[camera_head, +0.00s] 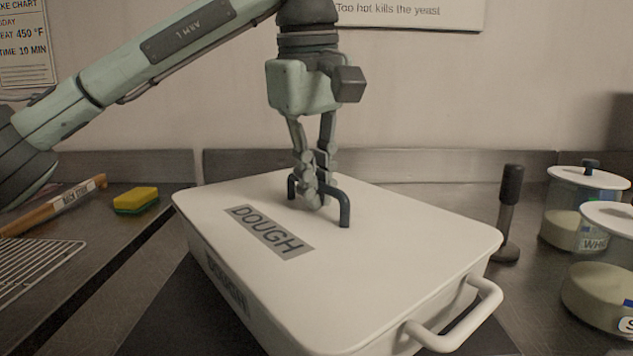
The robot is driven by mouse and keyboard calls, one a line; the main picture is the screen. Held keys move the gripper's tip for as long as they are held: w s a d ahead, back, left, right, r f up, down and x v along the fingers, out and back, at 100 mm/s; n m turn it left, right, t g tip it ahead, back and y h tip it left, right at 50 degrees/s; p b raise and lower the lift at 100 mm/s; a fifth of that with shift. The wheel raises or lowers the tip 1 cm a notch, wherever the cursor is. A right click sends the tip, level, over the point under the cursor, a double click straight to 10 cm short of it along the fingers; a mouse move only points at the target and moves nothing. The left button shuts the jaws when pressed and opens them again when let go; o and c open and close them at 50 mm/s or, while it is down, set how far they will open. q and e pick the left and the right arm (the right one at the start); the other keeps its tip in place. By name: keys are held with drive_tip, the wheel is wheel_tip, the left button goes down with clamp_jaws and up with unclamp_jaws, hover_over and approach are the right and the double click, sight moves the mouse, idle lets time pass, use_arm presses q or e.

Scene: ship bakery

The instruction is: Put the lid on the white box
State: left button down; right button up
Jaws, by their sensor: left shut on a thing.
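The white box (225,283) stands on a dark mat in the middle of the counter, with a white side handle at its front right. The white lid (390,265), with a grey DOUGH label, lies over the top of the box. I cannot tell whether it is fully seated. A dark arched handle (344,208) stands up from the lid. My left gripper (315,198) comes down from above and is shut on this handle, hiding part of it. My right gripper is not in view.
At the left are a yellow and green sponge (136,199), a wooden stick (75,196) and a wire rack (35,262). At the right are a dark-handled tool (510,190) and two lidded jars (567,228). A wall rises behind.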

use_arm(q)
drive_tip(key=c, duration=1.6)
unclamp_jaws()
drive_tip(key=shift+o, duration=0.7)
drive_tip(key=o, duration=0.4)
drive_tip(key=shift+r, duration=0.25)
wheel_tip(320, 180, up, 2)
drive_tip(key=shift+r+p, duration=0.1)
drive_tip(key=shift+p, duration=1.1)
drive_tip(key=shift+r, duration=2.15)
